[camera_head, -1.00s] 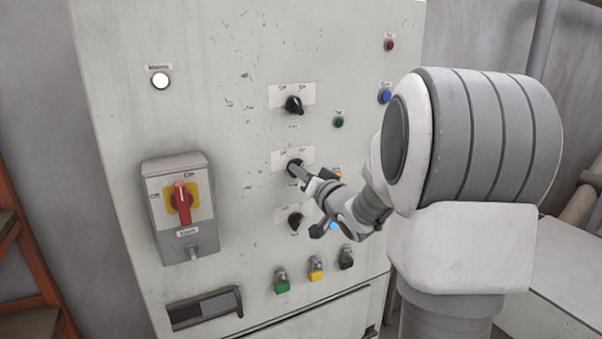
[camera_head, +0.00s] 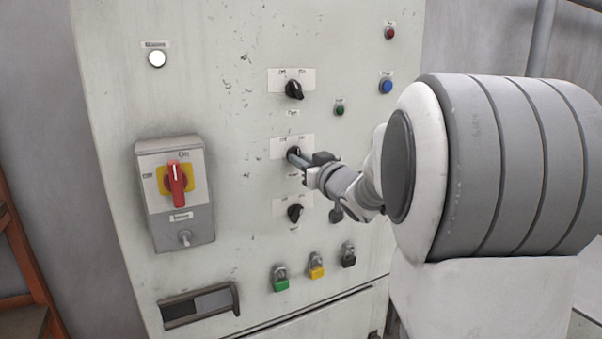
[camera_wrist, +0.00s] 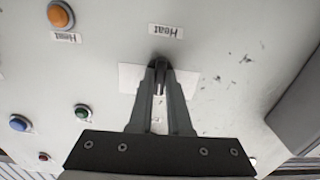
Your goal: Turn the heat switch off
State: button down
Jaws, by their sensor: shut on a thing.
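The heat switch is the middle black rotary knob (camera_head: 293,152) on the grey cabinet face, on a white plate with small position labels at its upper left and upper right. My gripper (camera_head: 299,158) reaches it from the right, its fingers around the knob. In the wrist view the knob (camera_wrist: 159,78) sits between the two fingertips of my gripper (camera_wrist: 160,92), which are shut on it. A white mark shows on the knob, but I cannot tell exactly which position it points to.
Similar black knobs sit above (camera_head: 294,90) and below (camera_head: 295,212). A red-handled main switch (camera_head: 177,185) is at left. Green (camera_head: 280,283), yellow (camera_head: 316,270) and black (camera_head: 348,259) padlock-like items hang below.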

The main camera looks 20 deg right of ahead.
jog(key=n+b, duration=0.3)
jog(key=n, duration=0.2)
jog(key=shift+f+b, duration=0.1)
jog(key=shift+b, duration=0.3)
jog(key=shift+n, duration=0.4)
jog(key=c, duration=0.9)
grip_release()
jog(key=shift+o, duration=0.2)
jog(key=shift+s, duration=0.15)
